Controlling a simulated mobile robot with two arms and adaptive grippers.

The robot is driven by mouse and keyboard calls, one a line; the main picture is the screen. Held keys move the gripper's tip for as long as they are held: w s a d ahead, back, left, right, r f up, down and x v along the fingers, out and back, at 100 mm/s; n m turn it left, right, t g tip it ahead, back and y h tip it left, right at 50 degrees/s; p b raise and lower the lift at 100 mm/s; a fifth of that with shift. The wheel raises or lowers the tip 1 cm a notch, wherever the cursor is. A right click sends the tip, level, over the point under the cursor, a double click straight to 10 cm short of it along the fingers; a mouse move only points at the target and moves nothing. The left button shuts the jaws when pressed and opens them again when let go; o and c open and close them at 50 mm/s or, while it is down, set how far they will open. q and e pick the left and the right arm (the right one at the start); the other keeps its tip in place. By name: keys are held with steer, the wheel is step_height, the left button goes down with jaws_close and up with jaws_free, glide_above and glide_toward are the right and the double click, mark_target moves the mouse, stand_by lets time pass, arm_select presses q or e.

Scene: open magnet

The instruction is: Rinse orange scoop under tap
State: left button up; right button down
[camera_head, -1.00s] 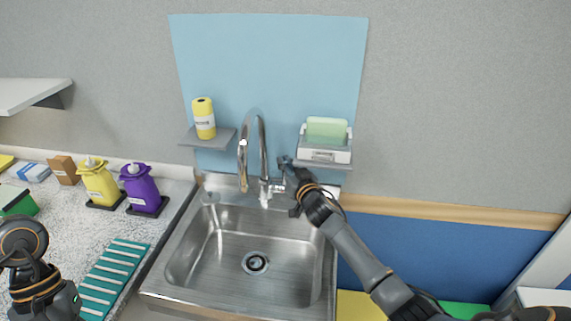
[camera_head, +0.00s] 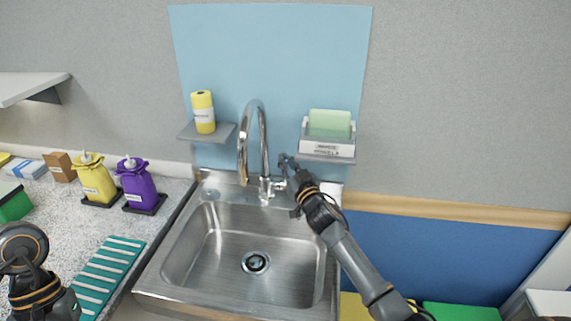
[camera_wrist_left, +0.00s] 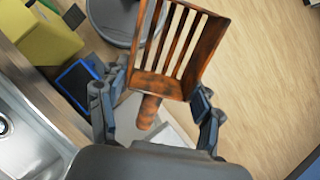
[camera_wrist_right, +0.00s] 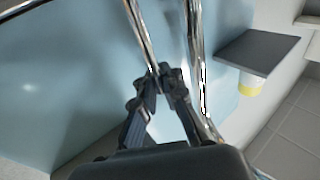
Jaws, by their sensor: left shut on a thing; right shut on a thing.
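The orange scoop (camera_wrist_left: 184,45) has a slotted head and shows in the left wrist view. My left gripper (camera_wrist_left: 157,101) is shut on it near the handle (camera_wrist_left: 149,112). The scoop is outside the head view, where only part of my left arm shows at lower left. The tap (camera_head: 263,135) is a chrome gooseneck at the sink's back edge; I see no water from its spout in the head view. My right gripper (camera_head: 287,162) is shut at the lever (camera_head: 278,185) on the tap's right side. Its fingers also show in the right wrist view (camera_wrist_right: 161,72), beside chrome pipes.
The steel sink (camera_head: 150,290) is empty, with a drain (camera_head: 256,262). Yellow (camera_head: 97,183) and purple (camera_head: 137,185) bottles and a teal ribbed mat (camera_head: 108,268) stand left.

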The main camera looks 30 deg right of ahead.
steer(key=c, duration=1.6)
jaws_free()
steer(key=shift+f, duration=0.15)
steer(key=shift+o, duration=0.8)
steer(key=shift+s, duration=0.15)
steer(key=s+f, duration=0.1)
steer(key=s, duration=1.1)
steer(key=shift+a, duration=0.3)
steer(key=shift+f, duration=0.1)
